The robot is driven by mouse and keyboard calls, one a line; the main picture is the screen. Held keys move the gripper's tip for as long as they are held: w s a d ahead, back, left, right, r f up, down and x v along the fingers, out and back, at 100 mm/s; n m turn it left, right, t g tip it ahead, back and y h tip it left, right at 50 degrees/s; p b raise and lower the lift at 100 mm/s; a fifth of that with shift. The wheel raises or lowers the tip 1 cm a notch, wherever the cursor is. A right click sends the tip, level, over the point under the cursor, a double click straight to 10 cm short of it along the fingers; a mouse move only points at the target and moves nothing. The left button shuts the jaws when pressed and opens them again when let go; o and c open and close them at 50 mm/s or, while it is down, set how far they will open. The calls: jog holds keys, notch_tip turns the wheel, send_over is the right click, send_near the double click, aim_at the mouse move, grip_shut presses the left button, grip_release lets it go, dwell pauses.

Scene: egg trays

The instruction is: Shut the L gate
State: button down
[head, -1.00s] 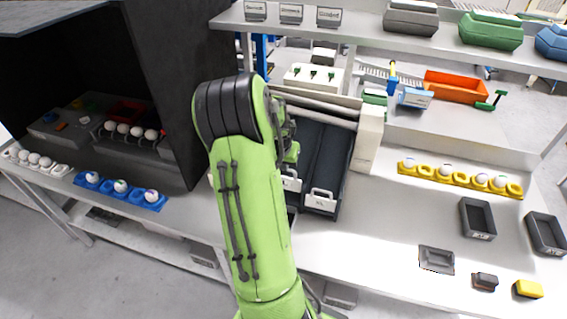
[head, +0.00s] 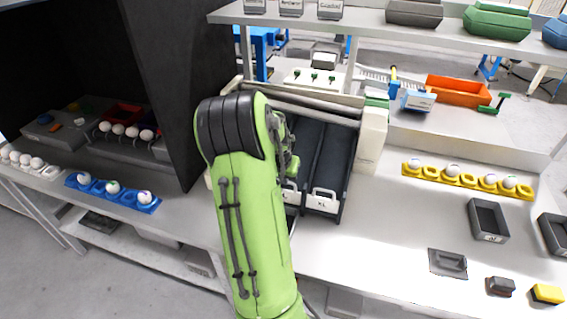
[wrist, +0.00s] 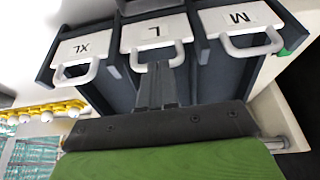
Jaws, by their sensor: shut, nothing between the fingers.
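The L gate (wrist: 146,31) is a white plate marked L with a U-shaped handle, at the front of a dark chute in the middle of the wrist view. My gripper (wrist: 157,72) is shut and empty, with its fingertips at the L handle's lower edge; whether they touch it I cannot tell. The XL gate (wrist: 92,46) is on its left and the M gate (wrist: 226,18) on its right. In the head view the XL gate (head: 325,203) is clear, the L gate (head: 291,197) is partly behind my arm, and the M gate and my gripper are hidden.
A yellow egg tray (head: 445,178) and dark bins (head: 488,221) are on the table to the right. A blue egg tray (head: 128,195) is at left, before a dark cabinet (head: 165,90). A shelf (head: 365,22) spans above.

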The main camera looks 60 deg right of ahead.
jog(key=shift+a+f, duration=0.2)
jog(key=shift+f, duration=0.1)
jog(key=d+p+v, duration=0.1)
jog(key=p+v, duration=0.2)
jog(key=v, duration=1.1)
jog(key=shift+r, duration=0.4)
jog(key=shift+d, duration=0.15)
